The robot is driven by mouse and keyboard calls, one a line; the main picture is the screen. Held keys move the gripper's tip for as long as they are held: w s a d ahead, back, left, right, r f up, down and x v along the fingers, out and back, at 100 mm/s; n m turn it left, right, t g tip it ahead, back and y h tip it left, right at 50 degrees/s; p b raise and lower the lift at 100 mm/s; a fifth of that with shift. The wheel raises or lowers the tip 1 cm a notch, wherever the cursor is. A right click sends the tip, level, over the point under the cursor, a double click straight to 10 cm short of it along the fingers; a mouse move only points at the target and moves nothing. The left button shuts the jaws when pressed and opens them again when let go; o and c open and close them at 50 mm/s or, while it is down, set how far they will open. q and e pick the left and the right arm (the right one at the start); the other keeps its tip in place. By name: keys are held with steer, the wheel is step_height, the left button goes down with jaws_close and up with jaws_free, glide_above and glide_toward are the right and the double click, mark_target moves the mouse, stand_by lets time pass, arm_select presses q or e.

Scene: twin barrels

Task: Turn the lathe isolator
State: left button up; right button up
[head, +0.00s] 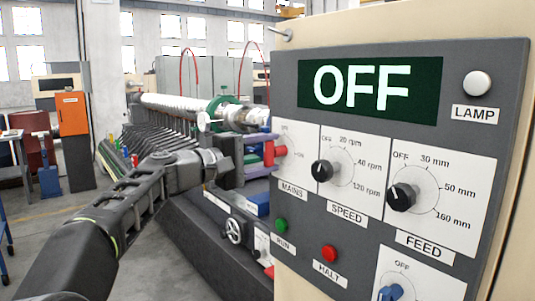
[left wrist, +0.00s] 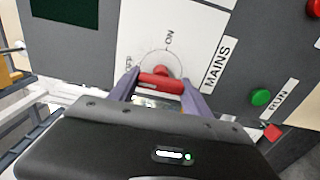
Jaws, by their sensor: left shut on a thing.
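The lathe isolator is the red MAINS knob (head: 269,153) at the left edge of the control panel. In the left wrist view the red knob (left wrist: 161,83) stands out from a white plate marked OFF and ON. Its bar lies roughly in line with the OFF mark; its pointer is not clear. My left gripper (head: 266,154) has its purple fingers on either side of the knob, shut on it. The fingers also show in the left wrist view (left wrist: 160,90). The display (head: 370,88) reads OFF. My right gripper is not in view.
The panel also carries a SPEED knob (head: 322,171), a FEED knob (head: 401,197), a green RUN button (head: 281,224), a red HALT button (head: 329,253), a blue knob (head: 391,292) and a pale lamp (head: 477,83). The lathe (head: 190,104) stands behind my left arm.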

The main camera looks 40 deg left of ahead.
arm_select(q)
steer(key=o, duration=1.4)
steer(key=shift+c, duration=0.2)
steer(key=shift+s, duration=0.1)
steer(key=b+v, duration=0.1)
steer(key=v, duration=0.6)
steer(key=shift+s, duration=0.3)
steer(key=shift+a, duration=0.15)
